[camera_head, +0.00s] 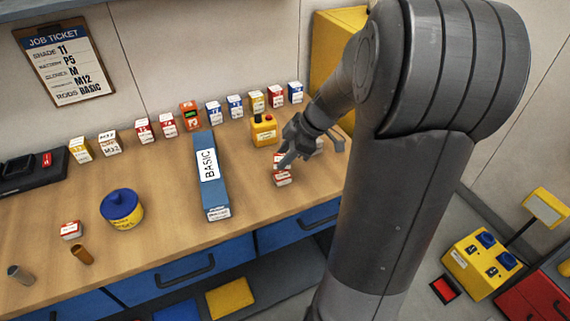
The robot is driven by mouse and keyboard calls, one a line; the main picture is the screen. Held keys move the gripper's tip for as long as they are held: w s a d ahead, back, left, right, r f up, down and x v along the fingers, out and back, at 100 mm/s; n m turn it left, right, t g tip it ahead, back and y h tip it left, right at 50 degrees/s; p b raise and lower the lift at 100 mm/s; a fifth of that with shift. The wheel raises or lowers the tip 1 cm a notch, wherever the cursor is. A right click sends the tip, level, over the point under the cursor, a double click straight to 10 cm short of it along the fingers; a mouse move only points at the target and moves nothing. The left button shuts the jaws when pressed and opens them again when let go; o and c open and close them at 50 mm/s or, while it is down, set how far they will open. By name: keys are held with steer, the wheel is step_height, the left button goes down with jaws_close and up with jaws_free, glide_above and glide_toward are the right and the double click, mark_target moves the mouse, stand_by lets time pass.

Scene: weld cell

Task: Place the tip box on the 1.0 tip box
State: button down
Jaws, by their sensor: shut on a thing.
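My gripper (288,156) is low over the right part of the bench and shut on a small red-and-white tip box (279,161), mostly hidden by the fingers. Directly below it in the picture, another red-and-white tip box (282,178) sits on the bench. The two look very close; I cannot tell whether they touch. Their labels are too small to read, so I cannot tell which is the 1.0 box. Another small red-and-white box (319,146) shows partly behind the gripper. One more (71,230) stands at the left front of the bench.
A long blue BASIC rod box (211,190) lies left of my gripper. A yellow device (264,130) stands close behind it. Several small cartons line the wall. A blue-and-yellow tin (121,209) and two small cylinders are at left. Bare wood (255,205) lies between.

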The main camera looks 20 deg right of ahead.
steer(key=shift+f, duration=1.75)
steer(key=shift+f, duration=0.1)
steer(key=c, duration=1)
jaws_free()
steer(key=v, duration=1.2)
steer(key=shift+s+a+r+m+t+h, duration=0.4)
steer(key=shift+s+a+r+m+h, duration=0.55)
steer(key=shift+s+a+m, duration=1.5)
steer(key=shift+s+a+r+m+t+h, duration=0.4)
steer(key=shift+s+a+r+m+h, duration=0.5)
steer(key=shift+s+a+m, duration=1.6)
steer(key=shift+s+a+r+m+t+h, duration=0.4)
steer(key=shift+s+a+r+m+h, duration=0.55)
steer(key=shift+s+a+m, duration=1.5)
